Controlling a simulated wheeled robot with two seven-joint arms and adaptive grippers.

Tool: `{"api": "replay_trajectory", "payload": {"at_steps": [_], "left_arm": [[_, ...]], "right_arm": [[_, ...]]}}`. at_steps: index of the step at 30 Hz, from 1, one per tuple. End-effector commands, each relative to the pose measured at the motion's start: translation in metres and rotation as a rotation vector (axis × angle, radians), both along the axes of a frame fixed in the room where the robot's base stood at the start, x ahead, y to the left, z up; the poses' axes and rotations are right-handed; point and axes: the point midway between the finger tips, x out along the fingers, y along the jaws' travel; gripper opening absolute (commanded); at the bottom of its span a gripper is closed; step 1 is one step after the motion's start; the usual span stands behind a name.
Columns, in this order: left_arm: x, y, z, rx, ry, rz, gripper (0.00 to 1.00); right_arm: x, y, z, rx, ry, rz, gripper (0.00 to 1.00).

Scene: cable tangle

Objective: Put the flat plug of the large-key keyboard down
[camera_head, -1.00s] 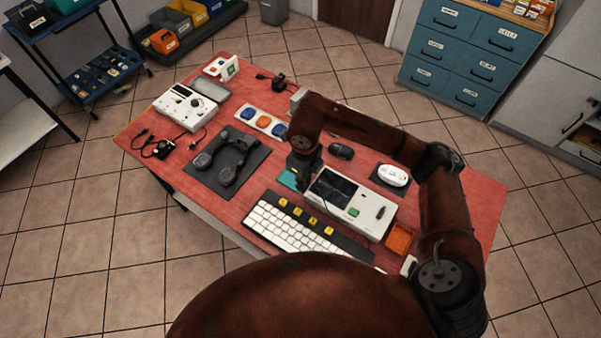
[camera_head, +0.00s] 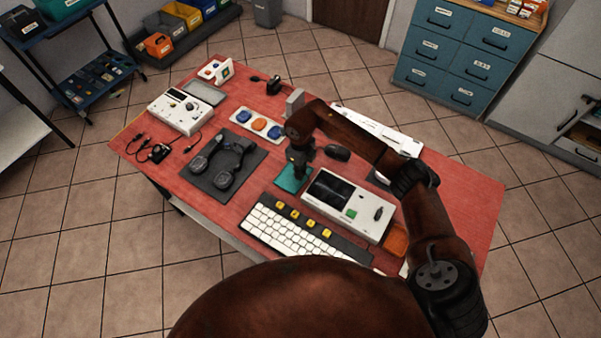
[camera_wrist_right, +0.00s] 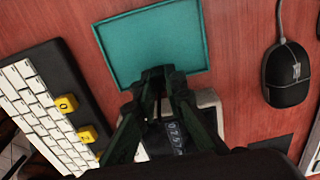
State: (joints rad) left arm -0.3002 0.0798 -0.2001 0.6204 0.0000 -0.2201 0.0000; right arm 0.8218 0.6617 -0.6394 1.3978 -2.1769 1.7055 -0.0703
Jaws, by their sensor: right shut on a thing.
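My right gripper (camera_head: 297,166) reaches down over a teal tray (camera_head: 291,182) in the middle of the table. In the right wrist view the fingertips (camera_wrist_right: 164,76) are close together over the near edge of the teal tray (camera_wrist_right: 150,38). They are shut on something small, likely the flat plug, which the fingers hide. Its cable cannot be made out. A keyboard with white keys and several yellow keys (camera_head: 292,229) lies at the front edge; it also shows in the right wrist view (camera_wrist_right: 45,105). I cannot tell whether it is the large-key one. My left gripper is not in view.
A white device with a dark screen (camera_head: 350,203) stands right of the tray. A black mouse (camera_head: 337,153) lies behind it, also in the right wrist view (camera_wrist_right: 288,75). Headphones (camera_head: 225,160) lie on a dark mat to the left. A long white object (camera_head: 403,139) lies behind my arm.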

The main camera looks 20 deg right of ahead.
Motion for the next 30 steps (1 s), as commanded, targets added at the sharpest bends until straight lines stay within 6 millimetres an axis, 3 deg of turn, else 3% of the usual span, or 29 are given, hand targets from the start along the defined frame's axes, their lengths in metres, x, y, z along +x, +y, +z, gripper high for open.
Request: {"api": "replay_trajectory", "payload": {"at_steps": [12, 13, 20, 30], "left_arm": [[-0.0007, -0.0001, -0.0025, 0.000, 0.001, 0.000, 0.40], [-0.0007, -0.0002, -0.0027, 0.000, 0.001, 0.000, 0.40], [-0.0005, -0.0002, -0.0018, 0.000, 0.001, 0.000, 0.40], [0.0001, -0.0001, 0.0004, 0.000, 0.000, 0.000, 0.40]], "right_arm": [[0.0009, -0.0002, -0.0094, 0.000, -0.002, -0.001, 0.00], [0.0009, -0.0002, -0.0096, 0.000, -0.002, -0.001, 0.11], [0.0008, 0.0000, -0.0085, 0.000, -0.002, -0.001, 0.27], [0.0007, 0.0003, -0.0052, 0.002, -0.002, -0.001, 0.28]]}}
